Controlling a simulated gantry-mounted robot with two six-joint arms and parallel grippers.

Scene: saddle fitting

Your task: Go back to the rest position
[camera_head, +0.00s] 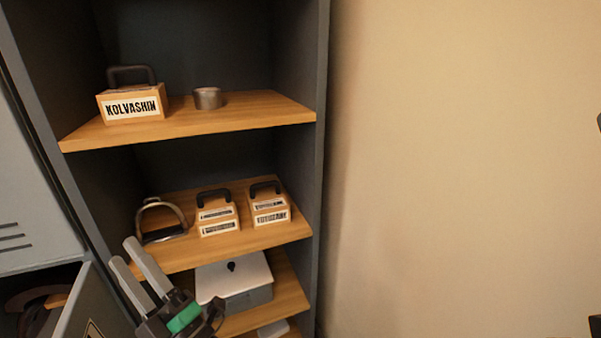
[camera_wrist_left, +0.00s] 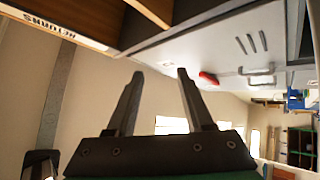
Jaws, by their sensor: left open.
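My left gripper (camera_head: 142,268) is at the lower left of the head view, in front of the shelf unit's lower part. Its two grey fingers stand apart with nothing between them. In the left wrist view the left gripper (camera_wrist_left: 158,80) also shows open and empty, with the room behind it. My right gripper cannot be made out in either view; only small dark bits show at the right edge of the head view.
A grey cabinet holds wooden shelves. The upper shelf (camera_head: 235,117) bears a KOLVASHIN box (camera_head: 132,106) and a small cup (camera_head: 208,98). The middle shelf (camera_head: 260,238) bears a stirrup (camera_head: 162,222) and two handled boxes. A white-lidded box (camera_head: 235,280) sits below. The right side is bare wall.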

